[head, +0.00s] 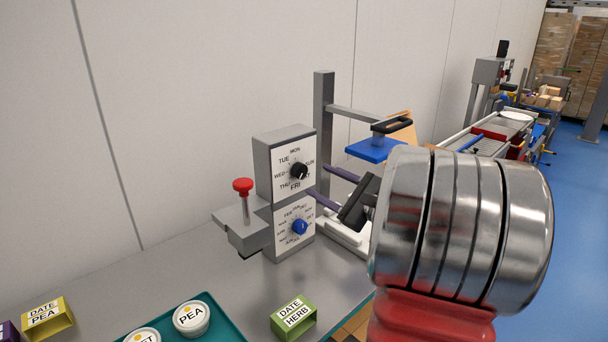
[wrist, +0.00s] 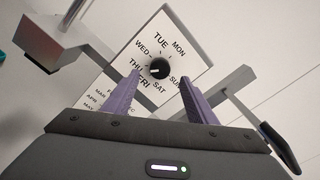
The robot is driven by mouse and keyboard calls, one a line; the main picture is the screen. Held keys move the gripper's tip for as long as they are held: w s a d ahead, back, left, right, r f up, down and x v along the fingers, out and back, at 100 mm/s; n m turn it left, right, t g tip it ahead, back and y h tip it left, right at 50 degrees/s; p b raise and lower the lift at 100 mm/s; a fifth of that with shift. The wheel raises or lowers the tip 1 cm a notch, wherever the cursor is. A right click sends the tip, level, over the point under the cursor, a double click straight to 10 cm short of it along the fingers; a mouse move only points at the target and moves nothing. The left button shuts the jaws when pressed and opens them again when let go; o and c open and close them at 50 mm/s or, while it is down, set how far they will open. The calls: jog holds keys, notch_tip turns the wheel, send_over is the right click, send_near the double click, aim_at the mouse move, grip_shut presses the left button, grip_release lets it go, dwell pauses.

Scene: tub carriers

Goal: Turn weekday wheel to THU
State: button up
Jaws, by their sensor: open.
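The weekday wheel is a black knob (head: 298,171) on the white upper face of a grey box (head: 274,165), ringed by day names. In the wrist view the knob (wrist: 159,68) shows a white mark on its left side, toward THU and FRI; I cannot tell which of these it points at. My gripper (head: 317,181) is open, with purple fingers facing the dial from the right. In the wrist view the fingertips (wrist: 159,79) lie to either side of the knob, slightly below it, with nothing between them. Contact with the knob is not visible.
A blue month knob (head: 299,227) sits just below on the same box. A red-topped lever (head: 243,188) stands at its left. A grey post (head: 323,130) and blue pad (head: 374,150) are behind. Labelled tubs (head: 191,318) and a green date block (head: 294,316) are in front.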

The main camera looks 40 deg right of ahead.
aim_at(302, 172)
jog(key=w, duration=0.7)
jog(key=shift+w+a, duration=0.1)
jog(key=shift+w, duration=0.15)
jog(key=shift+c, duration=0.3)
jog(key=c, duration=1)
jog(key=shift+m, duration=0.8)
jog(key=o, duration=1.1)
jog(key=shift+c, duration=0.2)
